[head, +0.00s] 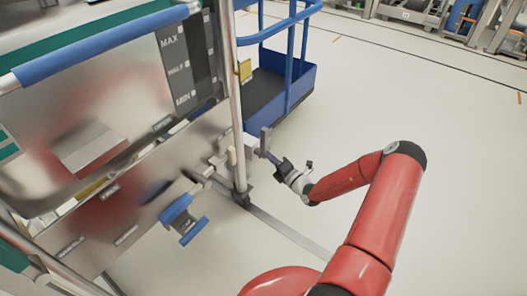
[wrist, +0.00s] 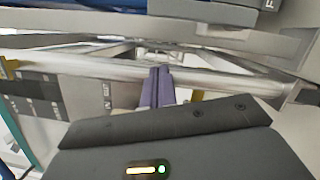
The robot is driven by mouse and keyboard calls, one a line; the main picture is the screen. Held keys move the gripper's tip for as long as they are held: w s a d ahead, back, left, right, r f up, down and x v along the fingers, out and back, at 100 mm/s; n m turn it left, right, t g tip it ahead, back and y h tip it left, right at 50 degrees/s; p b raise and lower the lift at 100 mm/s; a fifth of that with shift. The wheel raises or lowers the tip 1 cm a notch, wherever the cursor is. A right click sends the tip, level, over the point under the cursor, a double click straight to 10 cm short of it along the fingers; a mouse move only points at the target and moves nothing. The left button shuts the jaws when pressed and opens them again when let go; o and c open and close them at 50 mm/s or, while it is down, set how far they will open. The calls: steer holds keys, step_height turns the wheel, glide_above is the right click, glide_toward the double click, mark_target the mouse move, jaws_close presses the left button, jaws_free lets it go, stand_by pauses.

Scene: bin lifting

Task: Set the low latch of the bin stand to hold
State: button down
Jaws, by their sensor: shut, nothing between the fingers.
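The bin stand (head: 215,100) fills the left of the head view, with metal panels and an upright post. Low beside the post, a small grey upright lever (head: 265,138) stands out from a pale bracket. I cannot tell for sure that it is the low latch, nor its setting. My gripper (head: 268,154) is just beside this lever; whether it touches is unclear. In the wrist view the purple fingers (wrist: 158,80) are together and empty.
A blue T-shaped handle (head: 183,220) sticks out low at the front of the stand. A blue cart (head: 300,85) stands behind the post. A grey strip (head: 290,232) runs along the floor from the post's foot. The pale floor to the right is clear.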

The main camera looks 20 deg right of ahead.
steer(key=shift+v, duration=1.35)
steer(key=shift+r, duration=0.15)
